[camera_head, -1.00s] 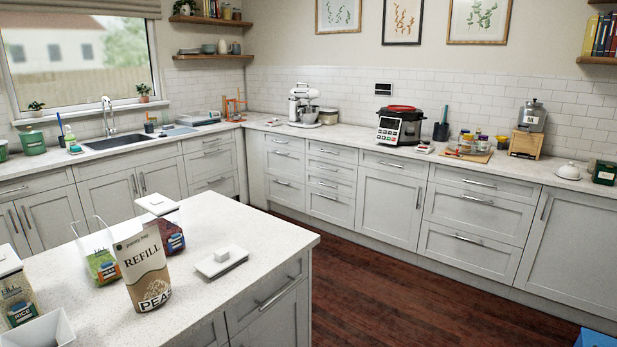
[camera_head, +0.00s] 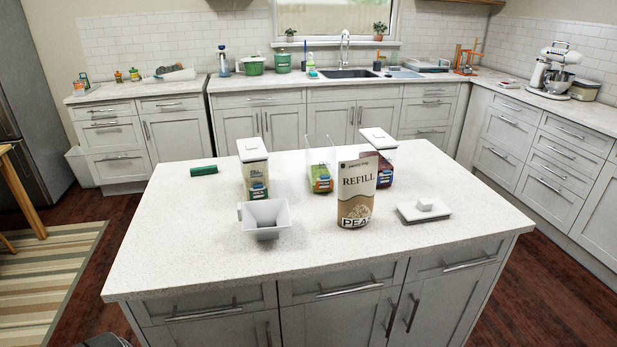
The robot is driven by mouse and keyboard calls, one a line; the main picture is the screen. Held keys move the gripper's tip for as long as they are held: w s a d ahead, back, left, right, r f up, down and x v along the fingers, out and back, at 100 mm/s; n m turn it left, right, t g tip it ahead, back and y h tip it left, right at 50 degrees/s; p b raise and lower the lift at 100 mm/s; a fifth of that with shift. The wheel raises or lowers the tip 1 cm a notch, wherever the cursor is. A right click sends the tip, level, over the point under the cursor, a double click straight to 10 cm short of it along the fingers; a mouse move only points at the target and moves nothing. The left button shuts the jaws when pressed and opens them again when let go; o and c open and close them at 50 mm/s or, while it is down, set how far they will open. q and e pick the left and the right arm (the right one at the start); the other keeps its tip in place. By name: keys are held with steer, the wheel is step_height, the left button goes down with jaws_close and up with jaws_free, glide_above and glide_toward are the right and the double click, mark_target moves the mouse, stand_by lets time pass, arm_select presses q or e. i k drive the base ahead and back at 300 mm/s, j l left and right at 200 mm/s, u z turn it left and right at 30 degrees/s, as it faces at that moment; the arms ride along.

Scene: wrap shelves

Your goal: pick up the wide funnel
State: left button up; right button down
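The wide funnel (camera_head: 265,216) is a white, square, flared piece with a small tab on its left side. It sits on the island countertop (camera_head: 190,245), left of the middle. It stands in front of a lidded container labelled rice (camera_head: 254,172) and left of the refill pouch (camera_head: 356,192). Its underside is hidden. Neither of my grippers shows in the head view.
A clear open container (camera_head: 320,165) and a lidded container with dark contents (camera_head: 383,165) stand behind the pouch. A white lid (camera_head: 423,210) lies to the right and a green cylinder (camera_head: 204,170) at the back left. The island's left and front areas are clear.

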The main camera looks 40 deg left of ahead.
mark_target(253, 215)
steer(key=u, duration=1.55)
